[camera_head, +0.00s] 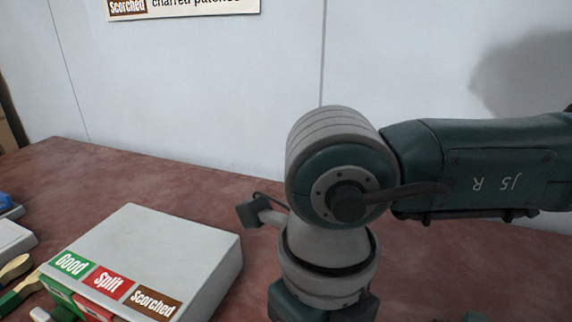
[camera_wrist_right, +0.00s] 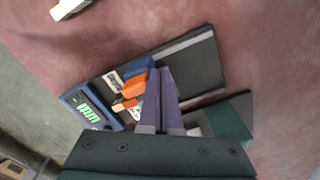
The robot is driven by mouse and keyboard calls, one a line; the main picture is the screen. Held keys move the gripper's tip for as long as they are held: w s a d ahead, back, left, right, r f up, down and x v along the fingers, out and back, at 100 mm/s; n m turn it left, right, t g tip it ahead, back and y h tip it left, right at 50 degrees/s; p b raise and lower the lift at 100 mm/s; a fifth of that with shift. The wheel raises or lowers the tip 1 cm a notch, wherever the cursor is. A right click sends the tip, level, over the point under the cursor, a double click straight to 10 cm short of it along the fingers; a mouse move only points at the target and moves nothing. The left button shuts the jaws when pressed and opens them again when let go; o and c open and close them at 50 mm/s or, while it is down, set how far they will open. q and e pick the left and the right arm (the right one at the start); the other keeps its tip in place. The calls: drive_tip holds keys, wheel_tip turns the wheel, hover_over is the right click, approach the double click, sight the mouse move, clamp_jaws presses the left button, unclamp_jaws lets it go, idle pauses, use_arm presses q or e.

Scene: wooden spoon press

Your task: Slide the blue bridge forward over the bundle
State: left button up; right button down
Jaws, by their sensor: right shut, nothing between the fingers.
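In the right wrist view, a dark flat base (camera_wrist_right: 195,65) lies on the red-brown table with a blue block (camera_wrist_right: 138,69), likely the bridge, on it. An orange block (camera_wrist_right: 134,86) is right beside the blue one. A small pale yellow piece (camera_wrist_right: 122,104) shows below the orange block; I cannot tell whether it is part of the bundle. My right gripper (camera_wrist_right: 160,72) has purple fingers that are shut and empty; their tips appear close to the right side of the blue and orange blocks. Contact cannot be told. My left gripper is not in view.
A blue unit with a lit green display (camera_wrist_right: 90,112) is at the base's left end. A green block (camera_wrist_right: 232,118) lies right of the fingers. In the head view, a white box labelled Good, Split and Scorched (camera_head: 150,245) stands left of my right arm, with wooden pieces (camera_head: 14,268) beside it.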

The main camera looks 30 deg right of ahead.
drive_tip(key=shift+w+d, duration=0.45)
drive_tip(key=shift+d, duration=0.05)
wheel_tip(320, 180, up, 7)
drive_tip(key=p, duration=0.5)
drive_tip(key=shift+p, duration=0.3)
